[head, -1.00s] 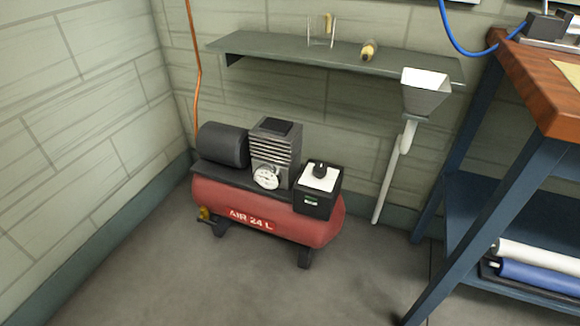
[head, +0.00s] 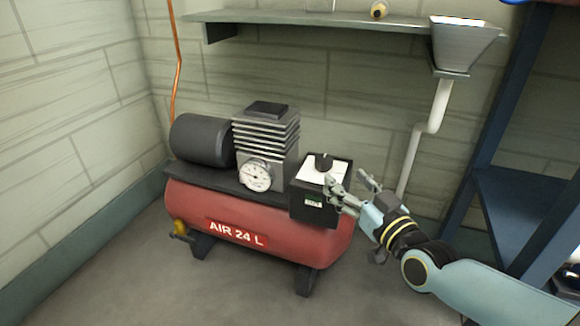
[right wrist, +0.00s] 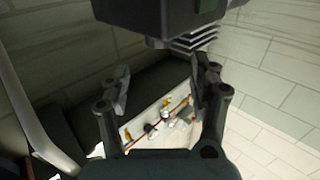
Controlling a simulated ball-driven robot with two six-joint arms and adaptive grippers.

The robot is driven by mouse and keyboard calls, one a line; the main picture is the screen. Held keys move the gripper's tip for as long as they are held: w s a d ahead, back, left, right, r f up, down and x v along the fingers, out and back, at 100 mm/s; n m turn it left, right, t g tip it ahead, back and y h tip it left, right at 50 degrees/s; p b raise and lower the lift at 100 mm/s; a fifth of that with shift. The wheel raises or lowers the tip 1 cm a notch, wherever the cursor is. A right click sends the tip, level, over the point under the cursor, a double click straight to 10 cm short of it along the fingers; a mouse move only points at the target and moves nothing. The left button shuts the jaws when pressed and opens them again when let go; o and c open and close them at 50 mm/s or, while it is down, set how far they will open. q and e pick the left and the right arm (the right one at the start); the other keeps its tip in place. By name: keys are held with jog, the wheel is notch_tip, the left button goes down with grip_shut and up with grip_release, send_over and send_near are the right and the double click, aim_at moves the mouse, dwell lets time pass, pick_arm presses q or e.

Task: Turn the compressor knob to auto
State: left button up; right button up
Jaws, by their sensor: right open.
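The red compressor (head: 183,205), marked "AIR 24 L", stands on the floor near the wall corner. Its black switch box (head: 301,203) is at the right end, with a white top plate and a black knob (head: 324,161) on it. The knob's setting is too small to read. My right gripper (head: 346,182) is open and empty, at the right side of the box, beside and a little below the knob. In the right wrist view its two fingers (right wrist: 162,92) are apart, with a dark box-like part (right wrist: 165,15) at the top. My left gripper is not in view.
A wall shelf (head: 290,20) runs above the compressor. A funnel (head: 462,45) with a white pipe (head: 425,125) is at the right, near a blue bench frame (head: 505,120). A round gauge (head: 255,175) faces front. The floor in front is clear.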

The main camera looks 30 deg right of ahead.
aim_at(329, 164)
jog(key=w, duration=0.2)
jog(key=w+b, duration=0.1)
jog(key=w, duration=0.2)
jog(key=shift+d+f, duration=0.1)
jog(key=shift+d, duration=0.1)
jog(key=w+b, duration=0.1)
jog(key=w, duration=0.3)
jog(key=shift+d+b, duration=0.2)
jog(key=shift+b, duration=0.15)
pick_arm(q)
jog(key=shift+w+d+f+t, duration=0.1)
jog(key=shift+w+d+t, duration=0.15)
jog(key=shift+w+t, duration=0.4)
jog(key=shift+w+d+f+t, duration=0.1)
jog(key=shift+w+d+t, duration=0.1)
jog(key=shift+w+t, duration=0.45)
pick_arm(e)
jog(key=shift+w, duration=0.55)
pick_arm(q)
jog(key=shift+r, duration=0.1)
pick_arm(e)
jog(key=c, duration=1.2)
